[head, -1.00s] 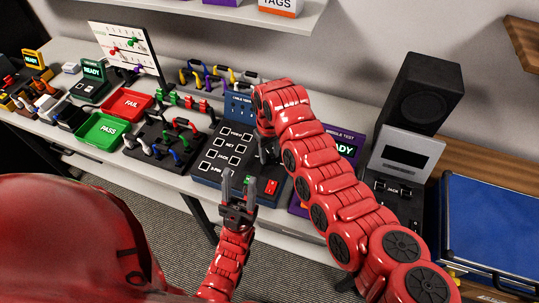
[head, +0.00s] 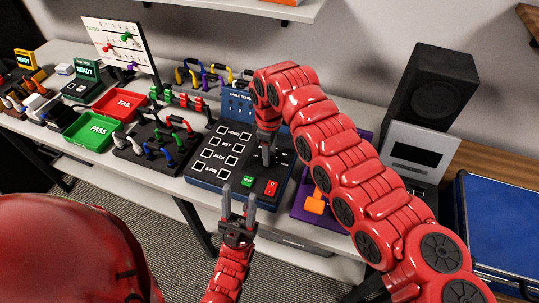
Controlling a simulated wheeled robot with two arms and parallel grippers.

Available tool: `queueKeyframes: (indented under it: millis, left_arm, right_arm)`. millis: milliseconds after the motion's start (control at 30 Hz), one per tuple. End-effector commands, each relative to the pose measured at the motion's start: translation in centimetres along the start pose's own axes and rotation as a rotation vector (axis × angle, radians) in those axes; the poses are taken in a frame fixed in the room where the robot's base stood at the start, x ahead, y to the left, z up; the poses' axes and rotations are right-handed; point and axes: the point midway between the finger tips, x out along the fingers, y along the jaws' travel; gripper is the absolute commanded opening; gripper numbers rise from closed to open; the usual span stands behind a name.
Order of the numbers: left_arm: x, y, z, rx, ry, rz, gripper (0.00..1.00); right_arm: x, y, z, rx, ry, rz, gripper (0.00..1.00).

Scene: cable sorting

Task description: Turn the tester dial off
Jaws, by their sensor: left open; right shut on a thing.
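The cable tester (head: 208,170) is a dark blue box with a black face, labelled rows of white-framed squares, a green button (head: 248,182) and a red switch (head: 271,187). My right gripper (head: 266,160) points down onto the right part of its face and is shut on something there. The dial is not clearly visible; the gripper and arm cover that spot. My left gripper (head: 238,208) is open and empty, pointing up in front of the tester's front edge, apart from it.
A red FAIL tray (head: 122,114) and a green PASS tray (head: 80,143) lie to the left. A black rack (head: 140,158) with cables stands beside the tester. A purple unit with an orange part (head: 315,203) is at right, near a black speaker (head: 430,90).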

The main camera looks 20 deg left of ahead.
Motion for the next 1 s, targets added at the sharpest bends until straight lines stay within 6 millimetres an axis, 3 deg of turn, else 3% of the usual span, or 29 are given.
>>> queueKeyframes:
  millis: [500,533,667,1000]
  left_arm:
    - [-0.24,0.01,0.04,0.0,0.0,0.0,0.5]
    - [-0.24,0.01,0.04,0.0,0.0,0.0,0.5]
    - [-0.24,0.01,0.04,0.0,0.0,0.0,0.5]
    - [-0.3,0.02,0.05,0.0,0.0,0.0,0.5]
  right_arm:
    - [0.0,-0.05,-0.03,-0.023,0.0,-0.001,0.0]
    - [0.0,-0.05,-0.03,-0.023,0.0,-0.001,0.47]
    - [-0.01,-0.04,-0.03,-0.022,0.0,-0.001,0.71]
    - [-0.13,0.0,-0.03,-0.021,0.001,0.0,0.74]
